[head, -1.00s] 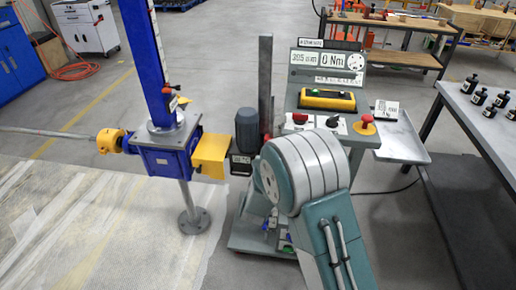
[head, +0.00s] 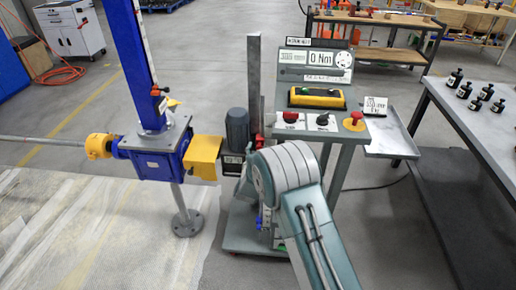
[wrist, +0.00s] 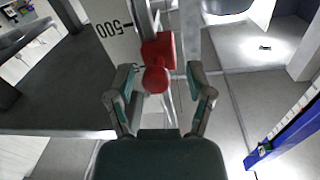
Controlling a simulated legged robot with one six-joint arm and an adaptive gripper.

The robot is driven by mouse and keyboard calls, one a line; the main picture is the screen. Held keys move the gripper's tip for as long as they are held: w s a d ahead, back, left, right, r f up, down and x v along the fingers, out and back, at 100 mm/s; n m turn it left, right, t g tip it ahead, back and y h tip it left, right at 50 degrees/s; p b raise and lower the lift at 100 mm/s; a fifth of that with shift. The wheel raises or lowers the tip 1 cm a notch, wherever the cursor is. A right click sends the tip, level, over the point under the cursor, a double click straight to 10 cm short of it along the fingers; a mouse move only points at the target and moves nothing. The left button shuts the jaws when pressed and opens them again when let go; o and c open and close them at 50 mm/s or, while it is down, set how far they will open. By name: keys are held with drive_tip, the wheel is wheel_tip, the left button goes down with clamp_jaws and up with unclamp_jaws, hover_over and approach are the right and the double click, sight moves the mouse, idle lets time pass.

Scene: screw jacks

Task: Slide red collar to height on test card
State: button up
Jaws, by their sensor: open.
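In the head view the post (head: 254,75) stands behind my arm. A bit of red (head: 257,141) shows low on it, and my gripper is hidden there. The white test card (head: 376,105) stands at the tray's back edge; its print is too small to read surely.
A blue screw jack (head: 155,140) with a tall blue column stands left of the post, with a yellow box (head: 202,157) beside it. A control panel (head: 316,65) reading 0 Nm and a grey tray (head: 391,142) are right.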

drive_tip(key=shift+w+d, duration=0.15)
drive_tip(key=shift+d, duration=0.05)
clamp_jaws()
wheel_tip(320, 180, down, 17)
idle(0.6)
drive_tip(key=shift+a+r, duration=0.1)
unclamp_jaws()
drive_tip(key=shift+w, duration=0.1)
drive_tip(key=s+a, duration=0.1)
drive_tip(key=s, duration=1.1)
drive_tip(key=shift+a, duration=0.15)
